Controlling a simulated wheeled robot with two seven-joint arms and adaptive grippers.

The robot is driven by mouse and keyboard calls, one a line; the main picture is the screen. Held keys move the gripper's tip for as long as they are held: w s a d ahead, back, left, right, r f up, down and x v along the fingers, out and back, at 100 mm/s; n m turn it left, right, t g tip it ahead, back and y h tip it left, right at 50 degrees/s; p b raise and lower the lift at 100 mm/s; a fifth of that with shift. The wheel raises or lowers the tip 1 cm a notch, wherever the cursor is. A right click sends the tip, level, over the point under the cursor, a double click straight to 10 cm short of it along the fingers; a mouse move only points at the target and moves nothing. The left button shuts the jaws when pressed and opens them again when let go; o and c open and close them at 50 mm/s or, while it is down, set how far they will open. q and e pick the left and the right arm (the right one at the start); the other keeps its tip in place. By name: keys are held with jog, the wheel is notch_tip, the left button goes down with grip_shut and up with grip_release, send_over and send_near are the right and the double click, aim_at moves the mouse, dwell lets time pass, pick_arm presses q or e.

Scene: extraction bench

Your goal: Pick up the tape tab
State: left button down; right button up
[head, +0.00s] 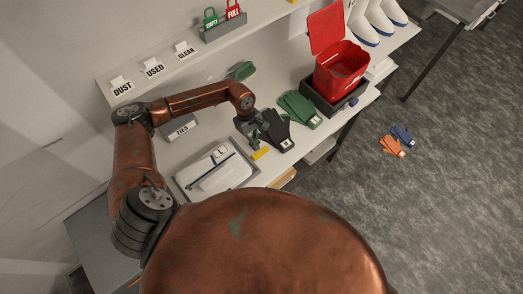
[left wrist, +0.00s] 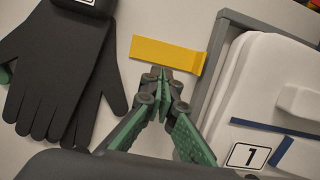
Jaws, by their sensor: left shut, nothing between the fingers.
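The yellow tape tab (left wrist: 168,54) lies flat on the pale bench, just beyond my left gripper's fingertips in the left wrist view. It also shows in the head view (head: 261,153), beside the gripper. My left gripper (left wrist: 161,76) is shut and empty, with its fingertips close to the tab's near edge. I cannot tell whether they touch it. In the head view the left gripper (head: 254,145) points down at the bench between the tray and the black gloves. My right gripper is not in view.
Black gloves (head: 278,129) lie on one side of the tab, and a grey tray (head: 253,177) with a white lidded case stands on the other. Green gloves (head: 300,108) and a red bin (head: 338,75) are farther right. Orange and blue gloves lie on the floor.

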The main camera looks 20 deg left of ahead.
pick_arm(q)
jog(key=v, duration=1)
jog(key=shift+b, duration=0.3)
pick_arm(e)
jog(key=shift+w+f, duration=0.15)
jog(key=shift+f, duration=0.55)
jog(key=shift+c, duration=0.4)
